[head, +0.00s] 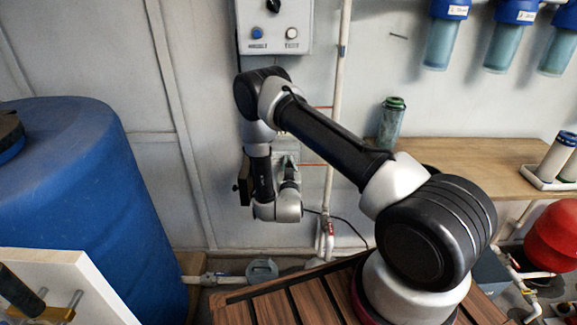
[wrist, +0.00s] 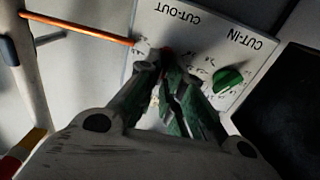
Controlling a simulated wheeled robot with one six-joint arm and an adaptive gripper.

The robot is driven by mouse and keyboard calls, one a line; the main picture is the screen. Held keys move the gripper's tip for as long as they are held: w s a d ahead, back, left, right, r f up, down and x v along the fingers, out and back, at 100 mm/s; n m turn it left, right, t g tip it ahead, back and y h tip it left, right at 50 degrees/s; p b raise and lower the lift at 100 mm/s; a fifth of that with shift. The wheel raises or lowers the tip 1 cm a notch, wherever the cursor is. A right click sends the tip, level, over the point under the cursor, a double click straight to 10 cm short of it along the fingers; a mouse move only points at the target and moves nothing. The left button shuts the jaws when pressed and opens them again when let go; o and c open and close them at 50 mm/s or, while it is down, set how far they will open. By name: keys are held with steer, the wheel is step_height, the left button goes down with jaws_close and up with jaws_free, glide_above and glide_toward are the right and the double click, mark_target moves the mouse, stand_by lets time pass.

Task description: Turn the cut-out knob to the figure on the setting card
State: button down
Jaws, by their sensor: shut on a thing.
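In the wrist view a pale panel (wrist: 205,18) appears upside down, with the printed words CUT-OUT and CUT-IN. My gripper (wrist: 165,66) has its fingers closed together at the cut-out side. A small reddish bit of the cut-out knob (wrist: 167,51) shows at the fingertips; the fingers hide the rest, so its pointer and the figure it faces cannot be read. A green knob (wrist: 228,80) sits under CUT-IN, apart from the fingers. In the head view my arm reaches down to the wall and largely covers the panel. I cannot make out a setting card.
An orange-red rod (wrist: 80,30) runs to the panel's edge in the wrist view. In the head view a control box (head: 273,25) hangs above my arm. A blue tank (head: 90,190) stands left, a wooden bench (head: 470,168) right, and a vertical pipe (head: 340,90) runs close by.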

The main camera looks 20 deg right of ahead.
steer(key=n, duration=0.7)
steer(key=a+n, duration=0.1)
steer(key=n, duration=0.3)
steer(key=shift+w+f+n, duration=0.15)
steer(key=shift+f+n, duration=0.15)
stand_by(0.5)
steer(key=shift+a, duration=0.1)
steer(key=c, duration=1.6)
jaws_free()
steer(key=shift+o, duration=0.2)
steer(key=v, duration=1.2)
